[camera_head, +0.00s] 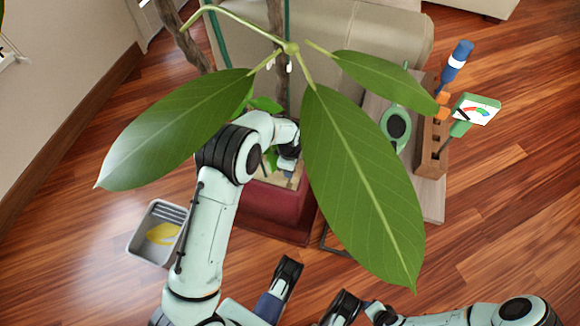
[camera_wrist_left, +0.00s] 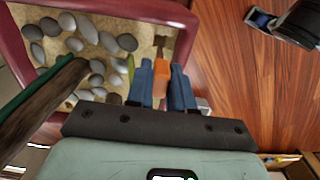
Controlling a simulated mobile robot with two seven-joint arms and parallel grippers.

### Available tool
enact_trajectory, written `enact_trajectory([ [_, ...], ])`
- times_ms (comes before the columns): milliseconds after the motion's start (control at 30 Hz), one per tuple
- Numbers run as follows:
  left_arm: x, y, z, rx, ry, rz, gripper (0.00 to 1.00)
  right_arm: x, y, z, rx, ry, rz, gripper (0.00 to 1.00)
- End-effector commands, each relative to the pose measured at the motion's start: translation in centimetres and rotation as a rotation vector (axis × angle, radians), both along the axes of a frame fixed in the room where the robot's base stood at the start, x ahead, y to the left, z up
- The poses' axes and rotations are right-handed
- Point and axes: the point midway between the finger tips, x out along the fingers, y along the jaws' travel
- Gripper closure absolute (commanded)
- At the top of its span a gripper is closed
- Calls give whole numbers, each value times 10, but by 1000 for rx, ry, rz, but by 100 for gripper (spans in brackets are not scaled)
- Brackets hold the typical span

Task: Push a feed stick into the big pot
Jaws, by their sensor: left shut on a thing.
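The big pot (camera_head: 265,208) is dark red and square, partly hidden by leaves and my left arm in the head view. In the left wrist view its rim (camera_wrist_left: 150,10) frames pale soil with grey pebbles. My left gripper (camera_wrist_left: 161,85) is shut on an orange feed stick (camera_wrist_left: 161,72) at the right side of the pot. I cannot tell whether the stick's tip touches the soil. In the head view leaves and the arm hide this gripper and stick. My right gripper (camera_head: 340,305) is low in the head view, away from the pot; its jaws are unclear.
A plant with large leaves (camera_head: 365,185) and a brown stem (camera_wrist_left: 40,105) rises from the pot. A wooden rack (camera_head: 432,145) holds tools and orange sticks at the right. A grey tray (camera_head: 140,240) with something yellow lies left. Wooden floor is open around.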

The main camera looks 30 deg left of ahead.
Motion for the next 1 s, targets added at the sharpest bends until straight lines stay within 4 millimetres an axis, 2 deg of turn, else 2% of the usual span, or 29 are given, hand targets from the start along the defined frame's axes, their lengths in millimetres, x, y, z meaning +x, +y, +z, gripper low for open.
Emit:
enact_trajectory([
  [1000,0,0,-32,0,1,1,100,1,0,-17,0,5,0,57],
])
